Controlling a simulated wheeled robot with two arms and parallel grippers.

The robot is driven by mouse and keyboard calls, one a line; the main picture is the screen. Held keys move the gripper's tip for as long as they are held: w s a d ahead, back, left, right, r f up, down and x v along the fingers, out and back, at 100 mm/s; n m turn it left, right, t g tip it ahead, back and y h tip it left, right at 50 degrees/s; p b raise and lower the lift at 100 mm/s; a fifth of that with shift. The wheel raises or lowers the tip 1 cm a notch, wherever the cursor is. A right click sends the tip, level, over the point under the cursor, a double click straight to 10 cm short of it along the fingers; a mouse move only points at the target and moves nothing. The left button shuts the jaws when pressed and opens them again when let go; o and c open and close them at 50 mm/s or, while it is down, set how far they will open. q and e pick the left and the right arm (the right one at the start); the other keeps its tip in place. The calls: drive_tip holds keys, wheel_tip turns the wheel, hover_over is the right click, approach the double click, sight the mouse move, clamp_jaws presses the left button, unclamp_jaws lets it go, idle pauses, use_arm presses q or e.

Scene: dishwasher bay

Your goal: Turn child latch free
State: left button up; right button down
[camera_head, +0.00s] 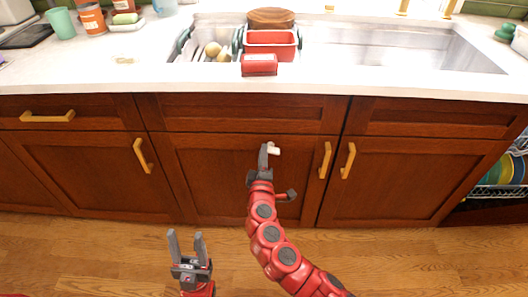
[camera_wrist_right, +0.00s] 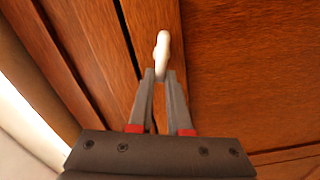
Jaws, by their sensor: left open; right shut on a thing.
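The child latch (camera_head: 273,149) is a small white piece near the top edge of the middle cabinet door (camera_head: 215,185), under the sink. My right gripper (camera_head: 265,156) is at the latch, and its fingers are shut on it. In the right wrist view the white latch (camera_wrist_right: 162,52) sticks out beyond the fingertips (camera_wrist_right: 160,80), beside the dark gap along the door's edge. The part of the latch between the fingertips is hidden. My left gripper (camera_head: 186,244) is open and empty, low over the wood floor, away from the cabinets.
Gold handles mark the neighbouring doors; one handle (camera_head: 325,160) is right of the latch. Above is the white counter (camera_head: 120,80) with a sink (camera_head: 390,48), a dish rack and a red tub (camera_head: 270,42). An open dishwasher rack (camera_head: 500,190) stands at the far right. The floor (camera_head: 100,250) is clear.

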drive_tip(key=shift+f+n, duration=0.15)
drive_tip(key=shift+n, duration=0.6)
drive_tip(key=shift+f+n, duration=0.15)
drive_tip(key=shift+n, duration=0.6)
drive_tip(key=shift+p, duration=0.3)
drive_tip(key=c, duration=0.9)
unclamp_jaws()
drive_tip(key=shift+o, duration=0.2)
drive_tip(key=shift+s, duration=0.1)
drive_tip(key=s, duration=1.7)
